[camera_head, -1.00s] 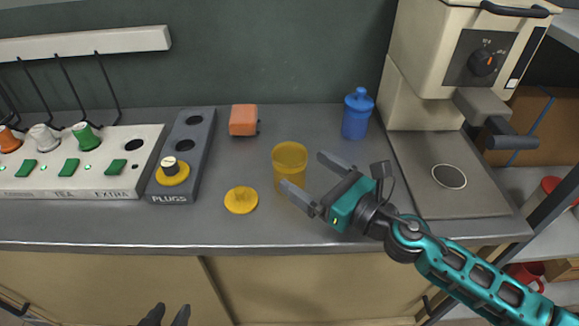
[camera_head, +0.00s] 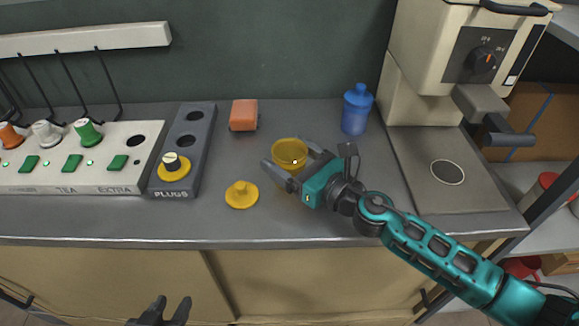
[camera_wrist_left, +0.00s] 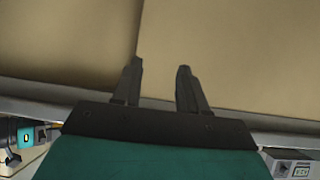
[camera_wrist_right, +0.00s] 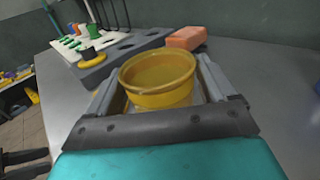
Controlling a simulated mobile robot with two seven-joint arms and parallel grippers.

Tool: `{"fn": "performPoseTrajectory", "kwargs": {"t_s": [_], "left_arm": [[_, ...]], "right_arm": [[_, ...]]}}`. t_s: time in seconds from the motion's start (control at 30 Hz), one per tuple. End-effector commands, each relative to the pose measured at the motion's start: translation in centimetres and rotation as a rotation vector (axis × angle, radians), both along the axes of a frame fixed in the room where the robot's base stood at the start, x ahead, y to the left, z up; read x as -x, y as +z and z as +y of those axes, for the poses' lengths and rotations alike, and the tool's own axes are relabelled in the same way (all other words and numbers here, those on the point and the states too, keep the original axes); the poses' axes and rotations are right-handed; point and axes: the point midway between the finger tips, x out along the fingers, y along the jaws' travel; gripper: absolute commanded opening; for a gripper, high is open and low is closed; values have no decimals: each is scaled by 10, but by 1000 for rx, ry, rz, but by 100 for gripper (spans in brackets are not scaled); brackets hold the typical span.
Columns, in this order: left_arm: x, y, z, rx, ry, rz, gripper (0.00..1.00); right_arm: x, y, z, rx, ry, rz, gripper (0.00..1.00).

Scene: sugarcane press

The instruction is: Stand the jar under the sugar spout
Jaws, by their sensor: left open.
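The yellow jar (camera_head: 290,149) stands upright and open-topped on the grey counter, left of the press. My right gripper (camera_head: 287,154) is low around it with its fingers apart, one on each side. In the right wrist view the jar (camera_wrist_right: 160,82) sits between the fingers, which look spread wider than it; contact is hard to judge. The cream machine (camera_head: 460,50) at the right has a grey spout (camera_head: 482,104) above a plate with a white ring (camera_head: 447,173). My left gripper (camera_head: 172,312) is open and empty in front of the counter, facing the cabinet doors in its wrist view (camera_wrist_left: 158,88).
A yellow knobbed lid (camera_head: 241,196) lies left of the jar. An orange block (camera_head: 243,115) and a blue bottle (camera_head: 356,110) stand behind. A plug rack (camera_head: 190,150) and a switch panel (camera_head: 75,178) are at the left. The ringed plate is bare.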

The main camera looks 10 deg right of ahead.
Motion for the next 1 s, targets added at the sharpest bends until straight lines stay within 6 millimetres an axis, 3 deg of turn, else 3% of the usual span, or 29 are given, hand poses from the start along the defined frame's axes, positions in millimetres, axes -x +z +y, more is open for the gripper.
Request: {"fn": "performPoseTrajectory", "kwargs": {"t_s": [0.07,0.57,0.8,1.0], "left_arm": [[0,1,0,-1,-1,-1,43],[-2,5,1,-1,-2,-10,43],[-2,6,1,-2,-3,-9,43],[-1,13,2,-8,-2,-7,43]], "right_arm": [[0,0,0,0,0,0,77],[0,1,0,0,-1,-2,29],[0,3,0,0,-1,-2,28],[-1,19,0,-1,1,-4,28]]}}
